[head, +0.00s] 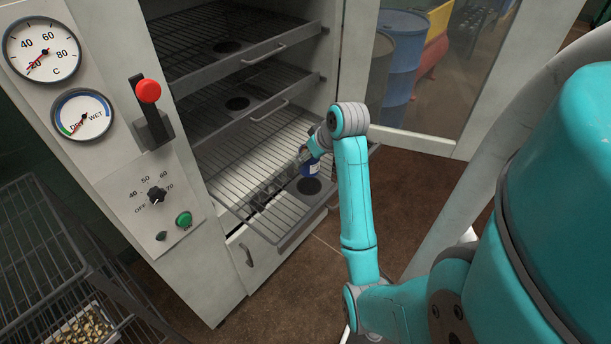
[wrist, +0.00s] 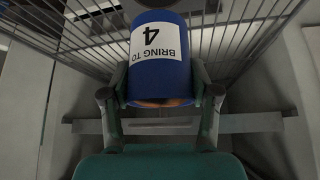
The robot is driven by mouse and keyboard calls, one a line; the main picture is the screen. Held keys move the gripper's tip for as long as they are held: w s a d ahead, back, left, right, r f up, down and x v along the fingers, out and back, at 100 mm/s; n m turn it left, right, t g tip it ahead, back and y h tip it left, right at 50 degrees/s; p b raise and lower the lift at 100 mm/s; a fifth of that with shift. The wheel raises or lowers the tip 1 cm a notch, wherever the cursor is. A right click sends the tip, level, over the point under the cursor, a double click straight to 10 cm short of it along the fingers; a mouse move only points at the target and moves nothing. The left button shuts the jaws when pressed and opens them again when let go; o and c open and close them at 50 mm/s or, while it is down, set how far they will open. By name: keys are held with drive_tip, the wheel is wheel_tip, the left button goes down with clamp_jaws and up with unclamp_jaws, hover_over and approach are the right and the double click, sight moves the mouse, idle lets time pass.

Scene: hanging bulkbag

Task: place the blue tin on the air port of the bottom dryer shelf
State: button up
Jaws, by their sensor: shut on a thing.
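The blue tin (head: 312,170) is held over the right part of the pulled-out bottom dryer shelf (head: 262,221), a wire shelf. In the wrist view the tin (wrist: 172,75) shows a white label reading "BRING TO 4". My gripper (wrist: 160,98) is shut on the tin, one finger on each side; it also shows in the head view (head: 308,156). The dark round air port (head: 309,186) of this shelf lies just below the tin in the head picture. I cannot tell whether the tin touches the shelf.
Two upper shelves (head: 255,105) with their own dark ports sit above in the dryer. The dryer's front panel (head: 110,185) carries gauges, a red-knobbed lever and buttons. A wire rack (head: 38,235) stands at left. Drums (head: 402,60) show behind glass at back right. Brown floor is clear at right.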

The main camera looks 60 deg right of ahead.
sight(316, 167)
drive_tip(key=shift+f, duration=3.35)
drive_tip(key=o, duration=1.3)
drive_tip(key=shift+f, duration=0.15)
drive_tip(key=shift+c, duration=0.2)
drive_tip(key=shift+v, duration=3.85)
drive_tip(key=shift+w, duration=0.1)
